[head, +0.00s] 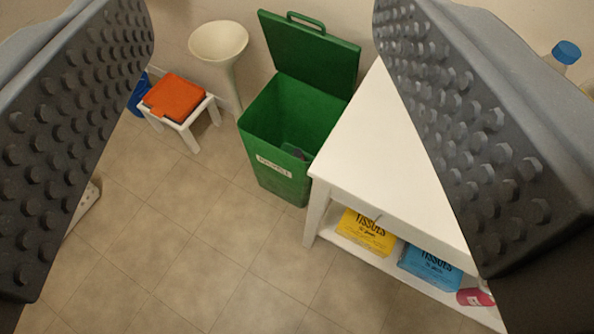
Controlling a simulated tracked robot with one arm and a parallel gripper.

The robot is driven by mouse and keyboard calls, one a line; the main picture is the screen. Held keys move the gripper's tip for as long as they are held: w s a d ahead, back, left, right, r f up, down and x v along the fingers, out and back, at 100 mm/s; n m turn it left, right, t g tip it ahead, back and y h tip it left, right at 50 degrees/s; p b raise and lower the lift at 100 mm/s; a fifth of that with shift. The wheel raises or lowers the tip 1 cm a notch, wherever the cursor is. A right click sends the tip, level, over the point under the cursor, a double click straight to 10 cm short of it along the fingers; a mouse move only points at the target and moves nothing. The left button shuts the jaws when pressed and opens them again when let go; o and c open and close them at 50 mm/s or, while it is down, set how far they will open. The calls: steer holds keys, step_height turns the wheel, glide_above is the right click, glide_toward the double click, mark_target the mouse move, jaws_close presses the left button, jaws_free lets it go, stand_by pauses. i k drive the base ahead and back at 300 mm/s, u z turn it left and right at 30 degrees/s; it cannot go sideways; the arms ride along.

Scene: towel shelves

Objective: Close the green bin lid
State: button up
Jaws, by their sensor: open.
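The green bin (268,165) stands on the floor near the wall, beside the white table. Its green lid (318,58) is raised open, tilted up at the back, with a handle at its top edge. A small dark item lies inside the bin. My gripper (265,150) is open and empty, with one studded finger at each side of the view. The bin shows between the fingers, farther off, and neither finger appears to touch it.
A white table (370,150) stands right of the bin, with yellow (366,232) and blue (430,268) tissue boxes on its lower shelf. A white stool (182,128) with an orange cloth (175,95) and a pale pedestal (220,45) stand left. The tiled floor in front is clear.

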mark_target(321, 61)
steer(key=z, duration=0.15)
steer(key=k, duration=0.4)
steer(key=u, duration=0.55)
steer(key=i, duration=1.55)
steer(key=z, duration=0.4)
